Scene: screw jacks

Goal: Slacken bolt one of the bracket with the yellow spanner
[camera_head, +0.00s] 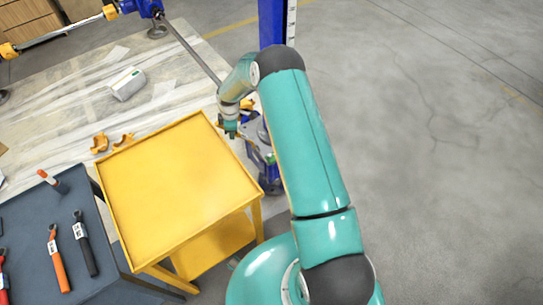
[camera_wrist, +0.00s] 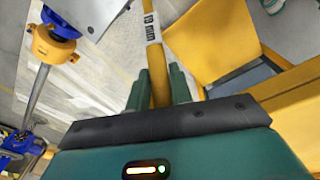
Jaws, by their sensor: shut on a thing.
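My gripper (camera_wrist: 158,78) is shut on the yellow spanner (camera_wrist: 157,68) in the wrist view. The spanner's shaft runs up between the two fingers and bears a white label with "mm" on it; its far end is cut off by the picture's top edge. In the head view my gripper (camera_head: 230,128) is beyond the yellow cart, beside the foot of a blue post. A grey plate (camera_wrist: 90,14) shows at the top of the wrist view, left of the spanner; I cannot tell whether it is the bracket. Bolt one cannot be made out.
The yellow cart (camera_head: 170,180) has a bare top. A dark tool table (camera_head: 55,225) at left holds an orange spanner (camera_head: 57,262) and a black one (camera_head: 83,246). A blue post (camera_head: 271,22) stands behind my arm. The concrete floor at right is clear.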

